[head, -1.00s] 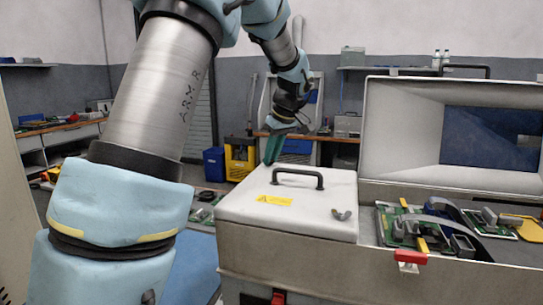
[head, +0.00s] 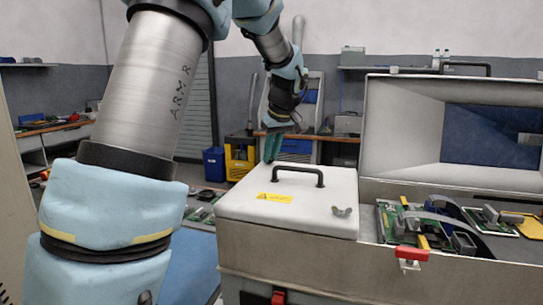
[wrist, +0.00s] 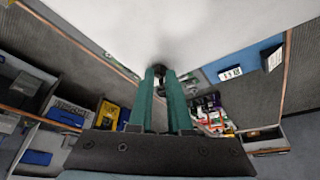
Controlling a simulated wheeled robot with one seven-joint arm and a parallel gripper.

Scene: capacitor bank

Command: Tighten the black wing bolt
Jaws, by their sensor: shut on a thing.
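My gripper (head: 271,158) reaches down to the far left part of the white lid (head: 240,205) in the head view. In the wrist view its two green fingers (wrist: 161,76) are close together, with a small dark piece between their tips against the white lid (wrist: 190,30). That piece appears to be the black wing bolt (wrist: 158,71); the fingers cover most of it, and how far it is screwed in cannot be seen. In the head view the bolt is hidden by the fingers.
A black handle (head: 297,172) arches over the lid near the gripper. A grey wing bolt (head: 342,212) sits at the lid's right front. An open box lid (head: 405,160) and circuit boards (head: 405,222) lie to the right. A red latch (head: 411,254) is on the front edge.

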